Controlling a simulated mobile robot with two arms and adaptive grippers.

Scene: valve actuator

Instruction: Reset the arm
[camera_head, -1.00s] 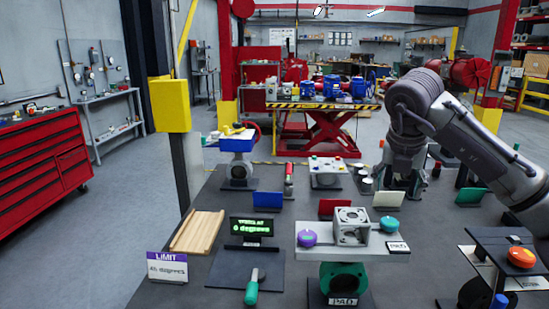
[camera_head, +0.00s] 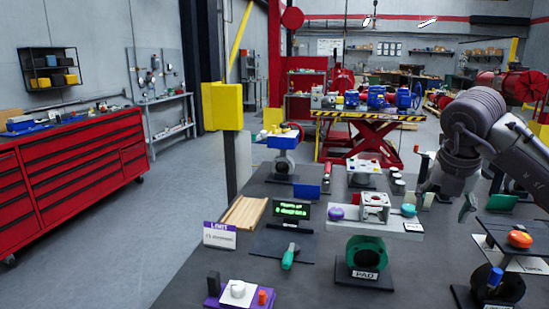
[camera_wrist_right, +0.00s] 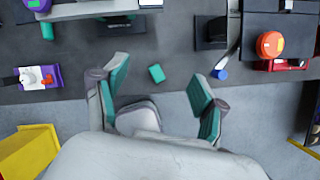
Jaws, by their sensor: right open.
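My right arm comes in from the right in the head view, over the right part of the dark workbench (camera_head: 345,285). My right gripper (camera_head: 445,203) points down there, partly hidden by its own wrist. In the right wrist view the gripper (camera_wrist_right: 157,88) has its two green-padded fingers wide apart. Nothing is held between them. A small green piece (camera_wrist_right: 157,73) shows beyond the fingers, apart from both. My left arm and gripper are not in view.
A green round PAD fixture (camera_head: 365,258), a purple block with a white knob (camera_head: 238,290) and an orange button (camera_head: 519,239) stand on the bench. A green-handled tool (camera_head: 290,256) lies in the middle. A yellow-capped post (camera_head: 222,106) rises at its left. Floor left is clear.

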